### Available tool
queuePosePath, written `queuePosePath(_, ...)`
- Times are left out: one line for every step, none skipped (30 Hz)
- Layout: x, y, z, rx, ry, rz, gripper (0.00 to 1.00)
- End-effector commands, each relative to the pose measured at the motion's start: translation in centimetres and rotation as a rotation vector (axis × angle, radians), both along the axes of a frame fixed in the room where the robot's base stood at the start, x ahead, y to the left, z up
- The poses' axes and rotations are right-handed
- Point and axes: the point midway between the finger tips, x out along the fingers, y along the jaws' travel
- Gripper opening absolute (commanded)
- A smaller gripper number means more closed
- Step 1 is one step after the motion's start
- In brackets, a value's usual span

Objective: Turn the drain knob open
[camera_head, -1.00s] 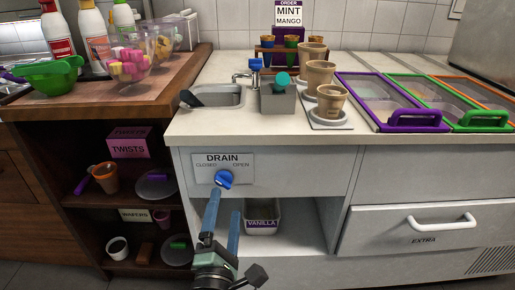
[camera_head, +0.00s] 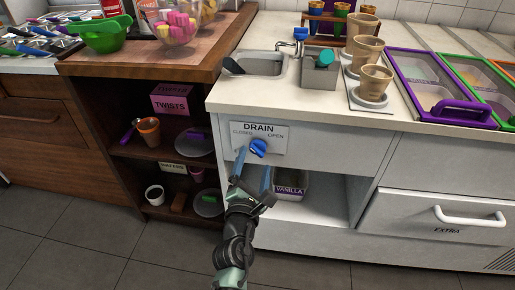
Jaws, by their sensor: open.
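The blue drain knob (camera_head: 258,147) sits on a white panel (camera_head: 246,135) marked DRAIN, with CLOSED at the left and OPEN at the right. It stands below the countertop sink. Its exact pointing direction is too small to tell. My gripper (camera_head: 253,167) is open, with two blue fingers reaching up from below. The left finger's tip is just left of the knob and the right finger is lower, below it. I cannot tell whether either finger touches the knob.
The sink (camera_head: 255,64) and its faucet (camera_head: 299,37) are above on the counter (camera_head: 328,113). Below the panel is an open shelf with a VANILLA bin (camera_head: 290,187). Dark wooden shelves (camera_head: 133,150) stand at the left, and the EXTRA drawer (camera_head: 440,228) at the right. The floor in front is clear.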

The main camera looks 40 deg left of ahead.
Motion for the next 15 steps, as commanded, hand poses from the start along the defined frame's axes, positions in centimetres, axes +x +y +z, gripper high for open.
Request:
queuePosePath(0.8,0.5,-0.1,0.001,-0.002,0.0,0.88)
queuePosePath(1.2,0.7,-0.2,0.001,-0.001,0.0,0.88)
queuePosePath(1.7,1.0,-0.1,0.002,-0.001,0.0,0.88)
queuePosePath(2.0,1.2,-0.1,0.001,0.0,-0.001,0.88)
queuePosePath(2.3,1.4,-0.1,0.002,-0.001,0.0,0.88)
queuePosePath(2.7,1.6,-0.2,0.0,0.0,0.0,0.88)
queuePosePath(2.9,1.8,-0.1,0.0,-0.001,-0.001,0.88)
queuePosePath(3.2,1.9,-0.1,0.001,-0.001,0.0,0.88)
queuePosePath(3.4,2.1,-0.1,0.0,0.0,0.0,0.88)
queuePosePath(3.6,2.2,-0.1,0.0,-0.001,-0.001,0.88)
queuePosePath(3.7,2.3,0.0,0.0,-0.001,-0.001,0.88)
queuePosePath(3.8,2.3,0.0,0.0,-0.001,-0.001,0.88)
queuePosePath(3.9,2.4,0.0,0.0,0.0,0.0,0.88)
queuePosePath(3.9,2.4,-0.1,0.0,0.001,-0.001,0.88)
queuePosePath(4.0,2.4,-0.1,0.0,0.001,-0.001,0.88)
